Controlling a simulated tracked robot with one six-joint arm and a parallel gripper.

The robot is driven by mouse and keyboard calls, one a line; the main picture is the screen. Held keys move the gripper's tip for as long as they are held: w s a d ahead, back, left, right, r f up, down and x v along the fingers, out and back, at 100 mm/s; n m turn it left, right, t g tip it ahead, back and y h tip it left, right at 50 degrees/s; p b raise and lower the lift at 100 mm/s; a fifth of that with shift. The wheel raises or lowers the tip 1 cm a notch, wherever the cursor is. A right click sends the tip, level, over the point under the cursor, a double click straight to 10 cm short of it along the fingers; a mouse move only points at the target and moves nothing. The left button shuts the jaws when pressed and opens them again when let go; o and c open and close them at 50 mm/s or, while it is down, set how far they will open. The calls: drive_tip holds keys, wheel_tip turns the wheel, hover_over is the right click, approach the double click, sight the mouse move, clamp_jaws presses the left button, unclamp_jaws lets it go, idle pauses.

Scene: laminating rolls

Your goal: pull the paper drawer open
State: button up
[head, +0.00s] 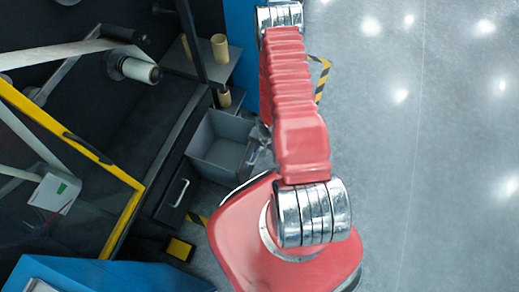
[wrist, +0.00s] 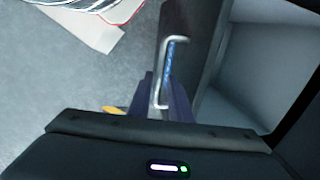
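The paper drawer (head: 222,145) stands pulled out of the dark machine in the head view, its grey inside open to view and looking empty. In the wrist view its pale grey inside (wrist: 265,60) shows at the right, behind a dark front. A silver bar handle (wrist: 166,45) is on that front. My gripper (wrist: 163,88) is at the handle, with dark fingers beside its lower part. Whether they touch or clamp the bar cannot be told. In the head view my arm covers part of the drawer's right side, and the gripper (head: 262,153) shows only partly there.
Another dark drawer front with a silver handle (head: 178,192) is below left of the open drawer. Yellow frame rails (head: 75,135) and a roll (head: 140,70) are at the left. Grey floor (head: 440,170) is clear at the right.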

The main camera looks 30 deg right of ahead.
drive_tip(key=shift+o, duration=1)
wheel_tip(320, 180, up, 13)
drive_tip(key=s+d, duration=0.1)
drive_tip(key=s, duration=0.1)
drive_tip(key=shift+d+r, duration=0.2)
drive_tip(key=shift+d, duration=0.05)
idle(0.4)
drive_tip(key=shift+s, duration=0.1)
